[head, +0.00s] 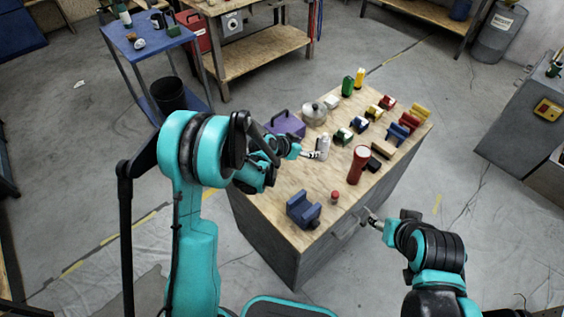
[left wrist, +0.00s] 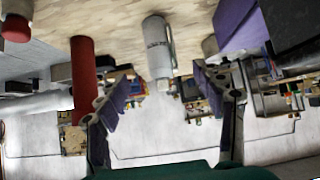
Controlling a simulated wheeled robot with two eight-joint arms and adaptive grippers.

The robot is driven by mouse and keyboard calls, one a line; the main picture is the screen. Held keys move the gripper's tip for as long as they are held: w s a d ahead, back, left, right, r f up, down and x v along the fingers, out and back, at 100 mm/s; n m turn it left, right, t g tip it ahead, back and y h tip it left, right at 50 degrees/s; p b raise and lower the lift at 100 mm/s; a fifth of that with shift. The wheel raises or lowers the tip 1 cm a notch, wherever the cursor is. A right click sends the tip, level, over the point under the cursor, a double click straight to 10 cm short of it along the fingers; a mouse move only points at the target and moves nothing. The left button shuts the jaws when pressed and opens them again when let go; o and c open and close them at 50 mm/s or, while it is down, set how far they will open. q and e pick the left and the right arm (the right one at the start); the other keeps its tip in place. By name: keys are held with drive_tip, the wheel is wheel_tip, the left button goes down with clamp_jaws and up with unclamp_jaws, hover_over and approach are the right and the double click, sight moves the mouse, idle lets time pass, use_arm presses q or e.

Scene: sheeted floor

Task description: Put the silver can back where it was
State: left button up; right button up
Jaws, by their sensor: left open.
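The silver can (head: 324,146) stands upright on the wooden top of the grey cabinet (head: 268,208). My left gripper (head: 312,155) is beside the can, on its left side in the head view. In the left wrist view, which looks upside down, the silver can (left wrist: 158,47) appears ahead of my open left fingers (left wrist: 162,80), roughly centred in the gap between them. The fingers hold nothing. My right gripper (head: 370,218) is off the front right edge of the cabinet top, away from the can; its finger opening is too small to make out.
A red cylinder (head: 358,165) stands right of the can and a purple toolbox (head: 286,124) behind it to the left. A round metal pot (head: 314,114) and several coloured blocks crowd the back. A blue vise-like block (head: 303,210) and small red-topped item (head: 334,197) are nearer.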

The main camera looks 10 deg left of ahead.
use_arm(q)
drive_tip(key=s+a+r+n+y, duration=0.1)
drive_tip(key=s+a+r+n, duration=0.15)
drive_tip(key=s+r, duration=0.45)
drive_tip(key=s+a+r+n+y, duration=0.1)
drive_tip(key=s+a+r+y, duration=0.15)
drive_tip(key=s+r, duration=0.5)
drive_tip(key=s+a+n, duration=0.1)
drive_tip(key=s+a, duration=0.1)
drive_tip(key=s, duration=0.3)
drive_tip(key=s+a+n+y, duration=0.1)
drive_tip(key=s+a, duration=0.1)
drive_tip(key=s, duration=0.4)
drive_tip(key=s+a+n+g+y, duration=0.1)
drive_tip(key=s+a, duration=0.1)
drive_tip(key=s, duration=0.4)
drive_tip(key=shift+a, duration=0.25)
